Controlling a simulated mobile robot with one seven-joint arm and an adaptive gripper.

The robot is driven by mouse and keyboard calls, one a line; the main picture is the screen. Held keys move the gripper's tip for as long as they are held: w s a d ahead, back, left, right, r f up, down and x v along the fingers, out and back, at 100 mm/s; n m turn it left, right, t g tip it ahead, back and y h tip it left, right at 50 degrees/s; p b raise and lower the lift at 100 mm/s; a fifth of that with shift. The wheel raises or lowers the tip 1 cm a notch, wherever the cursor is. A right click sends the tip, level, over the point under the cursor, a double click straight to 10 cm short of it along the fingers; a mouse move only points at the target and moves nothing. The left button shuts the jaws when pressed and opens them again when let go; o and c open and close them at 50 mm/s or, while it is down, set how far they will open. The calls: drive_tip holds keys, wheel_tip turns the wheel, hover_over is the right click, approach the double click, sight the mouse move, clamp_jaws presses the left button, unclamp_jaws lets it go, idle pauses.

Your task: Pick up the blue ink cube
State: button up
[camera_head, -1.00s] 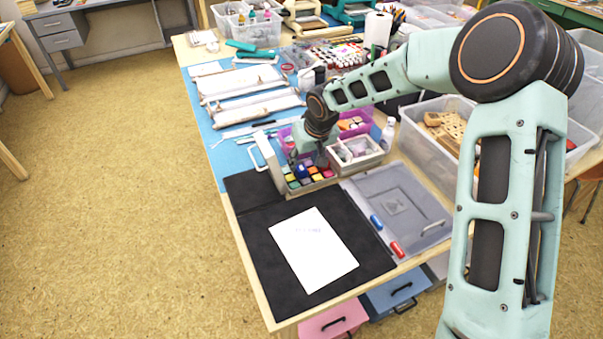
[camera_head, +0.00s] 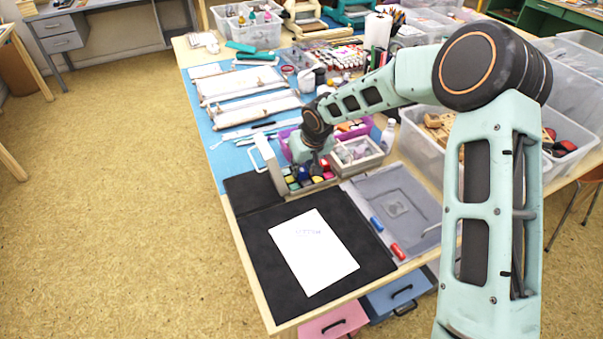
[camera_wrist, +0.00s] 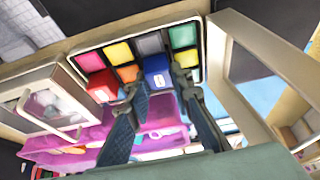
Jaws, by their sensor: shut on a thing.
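The blue ink cube (camera_wrist: 156,72) is between the two fingers of my gripper (camera_wrist: 158,84) in the wrist view, and the gripper is shut on it. In the head view my gripper (camera_head: 312,166) is over the ink pad tray (camera_head: 312,189), and the fingers are small and partly hidden by the arm. The tray holds several coloured pads, among them yellow, orange, pink, green and grey. A red cube (camera_wrist: 102,86) stands left of the blue cube in the wrist view. I cannot tell whether the blue cube is clear of the tray.
An upright pale frame (camera_head: 268,166) stands close on the tray's left. A white compartment box (camera_head: 372,160) is on its right, with a purple bin behind. A white paper sheet (camera_head: 313,262) lies on the black mat (camera_head: 350,225). Red and blue items lie to the right.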

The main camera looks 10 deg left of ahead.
drive_tip(key=shift+r, duration=0.1)
drive_tip(key=shift+r, duration=0.65)
drive_tip(key=s+d+r+p, duration=0.1)
drive_tip(key=s+d+r, duration=0.2)
drive_tip(key=s+r, duration=0.8)
drive_tip(key=s, duration=0.2)
drive_tip(key=shift+s+d+r+p, duration=0.25)
drive_tip(key=shift+s+d+p, duration=0.05)
drive_tip(key=shift+p, duration=0.05)
